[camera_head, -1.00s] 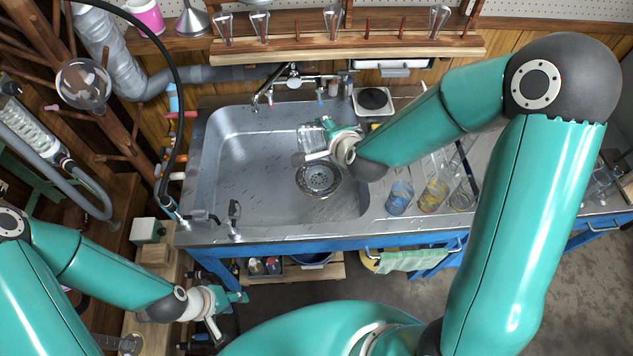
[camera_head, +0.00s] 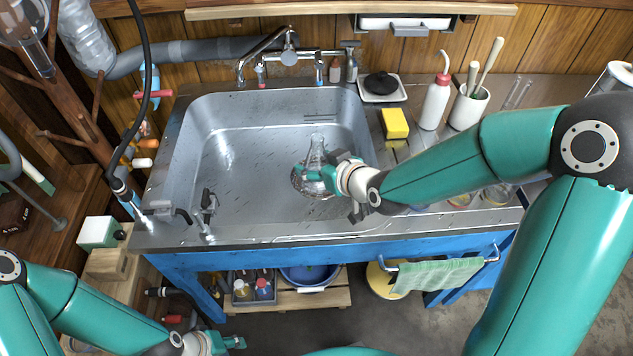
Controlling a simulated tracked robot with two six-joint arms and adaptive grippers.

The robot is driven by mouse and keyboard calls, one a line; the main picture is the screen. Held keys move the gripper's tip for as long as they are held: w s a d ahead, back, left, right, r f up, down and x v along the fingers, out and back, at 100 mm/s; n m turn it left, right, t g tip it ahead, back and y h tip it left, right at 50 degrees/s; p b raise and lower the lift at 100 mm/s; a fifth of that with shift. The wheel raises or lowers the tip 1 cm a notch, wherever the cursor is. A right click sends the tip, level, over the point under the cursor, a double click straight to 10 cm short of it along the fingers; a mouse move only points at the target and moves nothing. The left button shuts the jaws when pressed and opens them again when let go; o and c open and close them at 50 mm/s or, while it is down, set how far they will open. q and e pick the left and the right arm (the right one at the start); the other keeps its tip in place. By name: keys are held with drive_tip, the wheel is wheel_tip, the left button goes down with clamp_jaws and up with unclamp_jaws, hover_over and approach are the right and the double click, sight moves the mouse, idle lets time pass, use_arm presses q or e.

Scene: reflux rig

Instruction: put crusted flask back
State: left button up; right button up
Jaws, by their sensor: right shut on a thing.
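A clear glass flask (camera_head: 316,158) is in my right gripper (camera_head: 327,178), above the drain area of the steel sink (camera_head: 255,135). Its narrow neck points up and it looks about upright. The gripper's teal fingers cover part of its lower body, and I cannot make out any crust. My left gripper (camera_head: 230,342) is low at the bottom edge, in front of the sink bench and away from the flask. Its fingers are partly cut off by the frame.
A tap (camera_head: 262,55) stands behind the sink. Right of the basin are a yellow sponge (camera_head: 395,123), a white wash bottle (camera_head: 434,103) and a white pot of brushes (camera_head: 468,107). A black hose (camera_head: 147,90) hangs at the left. Glassware on the right counter is partly behind my arm.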

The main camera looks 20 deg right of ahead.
drive_tip(key=shift+f+n, duration=0.3)
drive_tip(key=shift+f, duration=0.05)
use_arm(q)
drive_tip(key=shift+f, duration=0.4)
use_arm(e)
drive_tip(key=shift+r, duration=0.1)
